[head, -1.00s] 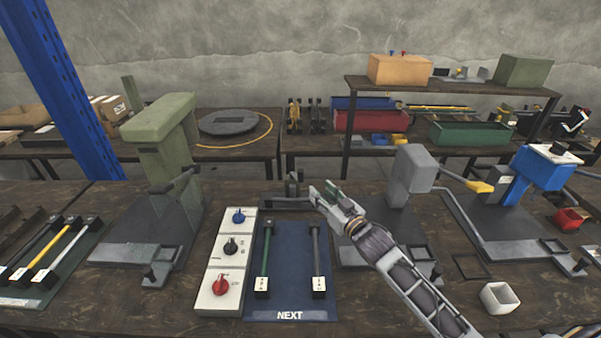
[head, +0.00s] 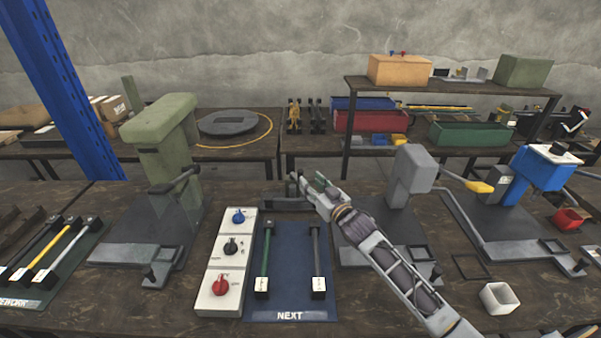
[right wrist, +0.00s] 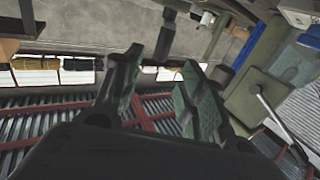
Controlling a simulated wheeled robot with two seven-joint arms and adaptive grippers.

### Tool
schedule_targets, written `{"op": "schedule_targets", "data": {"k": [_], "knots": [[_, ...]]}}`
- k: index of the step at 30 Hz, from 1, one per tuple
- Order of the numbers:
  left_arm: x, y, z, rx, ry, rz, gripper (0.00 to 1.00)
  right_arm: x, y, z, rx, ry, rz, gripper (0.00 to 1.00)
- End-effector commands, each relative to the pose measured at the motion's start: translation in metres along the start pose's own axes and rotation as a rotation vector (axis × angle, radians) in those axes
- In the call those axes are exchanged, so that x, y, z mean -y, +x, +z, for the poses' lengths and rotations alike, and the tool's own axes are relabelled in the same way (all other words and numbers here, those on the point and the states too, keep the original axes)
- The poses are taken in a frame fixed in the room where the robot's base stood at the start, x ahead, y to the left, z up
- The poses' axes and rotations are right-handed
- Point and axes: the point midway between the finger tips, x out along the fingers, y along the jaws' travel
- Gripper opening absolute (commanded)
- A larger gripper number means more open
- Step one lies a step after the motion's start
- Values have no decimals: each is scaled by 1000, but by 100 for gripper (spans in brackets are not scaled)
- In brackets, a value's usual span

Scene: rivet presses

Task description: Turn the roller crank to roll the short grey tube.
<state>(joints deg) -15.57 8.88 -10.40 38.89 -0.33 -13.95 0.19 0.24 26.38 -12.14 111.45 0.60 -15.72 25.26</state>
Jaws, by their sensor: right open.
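A small dark device (head: 293,190), perhaps the roller, stands behind the mat, partly hidden by my right gripper. My right gripper (head: 318,186) is just at the right of its upright part; I cannot tell whether they touch. In the right wrist view its two fingers (right wrist: 163,95) are spread apart with nothing clearly held. A dark bar (right wrist: 166,38) shows beyond them, perhaps the crank. My left gripper is not in view.
A white panel with knobs (head: 226,262) stands left of the mat. A green press (head: 165,150) is farther left. A grey press (head: 409,175) and a blue press (head: 541,172) stand to the right.

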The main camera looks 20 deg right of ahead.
Motion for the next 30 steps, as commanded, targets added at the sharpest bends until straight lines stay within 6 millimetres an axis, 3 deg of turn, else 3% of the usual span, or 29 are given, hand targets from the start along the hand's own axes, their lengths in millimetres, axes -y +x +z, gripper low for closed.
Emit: {"op": "schedule_targets", "data": {"k": [16,30], "knots": [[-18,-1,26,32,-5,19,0,0,40,-1,-1,-1,1,41],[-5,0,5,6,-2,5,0,0,72,0,0,-1,0,41]]}}
